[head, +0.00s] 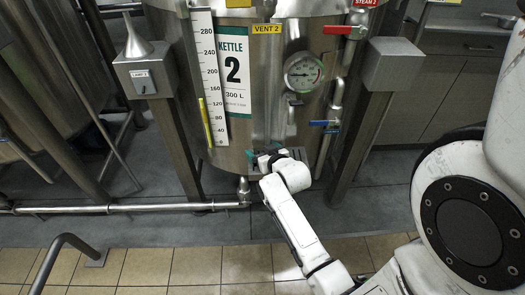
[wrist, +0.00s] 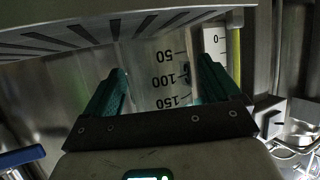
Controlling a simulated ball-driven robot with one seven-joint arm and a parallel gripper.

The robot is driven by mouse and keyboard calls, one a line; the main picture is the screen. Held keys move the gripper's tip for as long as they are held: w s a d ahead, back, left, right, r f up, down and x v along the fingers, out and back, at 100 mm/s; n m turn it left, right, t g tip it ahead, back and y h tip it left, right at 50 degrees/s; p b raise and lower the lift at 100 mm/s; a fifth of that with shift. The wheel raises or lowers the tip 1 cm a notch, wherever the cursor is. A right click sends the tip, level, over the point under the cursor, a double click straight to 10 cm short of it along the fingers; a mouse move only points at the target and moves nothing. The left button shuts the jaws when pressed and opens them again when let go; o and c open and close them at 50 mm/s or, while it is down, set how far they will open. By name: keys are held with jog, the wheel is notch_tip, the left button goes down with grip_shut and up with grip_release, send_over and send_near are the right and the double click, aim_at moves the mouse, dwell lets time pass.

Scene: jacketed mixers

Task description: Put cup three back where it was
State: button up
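My gripper (wrist: 163,80) has teal fingers, one on each side of a clear cup (wrist: 165,62) with the dark marks 50, 100 and 150. The cup fills the gap and the fingers appear closed on its sides. In the head view my gripper (head: 268,160) is at the lower front of kettle 2 (head: 262,110), where the cup is too small to make out.
Kettle 2 carries a level scale (head: 207,80), a pressure gauge (head: 303,71), a red-handled valve (head: 345,31) and a blue-handled valve (head: 325,123). A horizontal pipe (head: 130,209) runs low on the left. A grey rail (head: 62,245) stands at front left. Tiled floor (head: 190,265) is open in front.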

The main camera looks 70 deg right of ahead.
jog(key=shift+r, duration=0.1)
jog(key=shift+s+r, duration=0.1)
jog(key=p+v, duration=0.2)
jog(key=v, duration=1)
jog(key=w+a+f+n+g+y, duration=0.1)
jog(key=w+a+f+n+y, duration=0.15)
jog(key=a, duration=0.45)
jog(key=w+a+f+n+g+y, duration=0.1)
jog(key=a+f+n+g+y, duration=0.1)
jog(key=a+y, duration=0.35)
jog(key=s+a+n+g+y, duration=0.1)
jog(key=s+a+n+g, duration=0.3)
jog(key=s+a, duration=0.3)
jog(key=a+g, duration=0.1)
jog(key=a, duration=0.3)
jog(key=shift+s+a, duration=0.15)
jog(key=shift+a, duration=0.15)
jog(key=shift+f, duration=0.1)
notch_tip(320, 180, up, 11)
jog(key=p, duration=1.1)
jog(key=shift+f, duration=0.1)
